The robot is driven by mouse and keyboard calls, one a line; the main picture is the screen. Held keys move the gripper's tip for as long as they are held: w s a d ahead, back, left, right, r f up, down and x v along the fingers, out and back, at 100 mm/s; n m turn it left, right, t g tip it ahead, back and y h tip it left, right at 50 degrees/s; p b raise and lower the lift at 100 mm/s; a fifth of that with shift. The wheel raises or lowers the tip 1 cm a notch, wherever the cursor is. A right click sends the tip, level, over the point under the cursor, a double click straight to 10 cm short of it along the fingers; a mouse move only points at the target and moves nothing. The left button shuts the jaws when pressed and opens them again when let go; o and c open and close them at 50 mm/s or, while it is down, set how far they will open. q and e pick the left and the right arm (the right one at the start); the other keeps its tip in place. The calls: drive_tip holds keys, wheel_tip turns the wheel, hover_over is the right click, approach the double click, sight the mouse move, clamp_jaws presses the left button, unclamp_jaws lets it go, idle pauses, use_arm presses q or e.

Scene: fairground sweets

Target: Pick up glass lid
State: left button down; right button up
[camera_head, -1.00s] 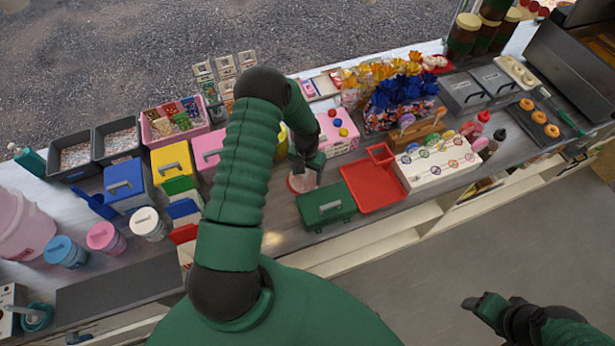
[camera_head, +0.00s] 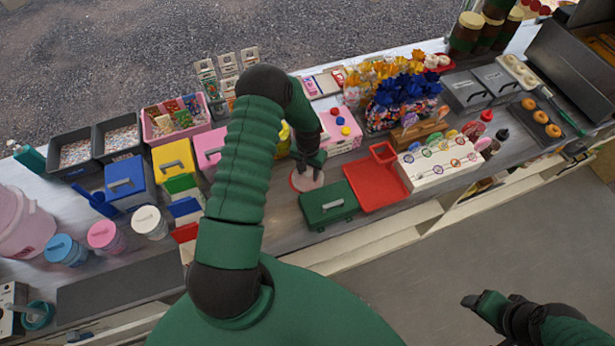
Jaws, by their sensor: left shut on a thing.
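The glass lid (camera_head: 304,184) is a round, pale, see-through disc with a reddish rim. It shows at the middle of the counter, just left of and behind the green box. My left gripper (camera_head: 313,172) reaches down over it from above and is shut on it. The fingers and wrist hide the lid's handle and part of its top. I cannot tell how far the lid is above the counter. My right gripper (camera_head: 474,301) is at the bottom right, away from the counter, with nothing seen in it; its opening is unclear.
The green box (camera_head: 328,206) and red tray (camera_head: 374,190) stand close to the lid's right. A pink box (camera_head: 340,143) with coloured knobs is behind it. A white lollipop stand (camera_head: 436,172) is further right. My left arm hides counter left of the lid.

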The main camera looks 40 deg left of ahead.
use_arm(q)
drive_tip(key=shift+s+f, duration=0.25)
drive_tip(key=shift+s, duration=0.05)
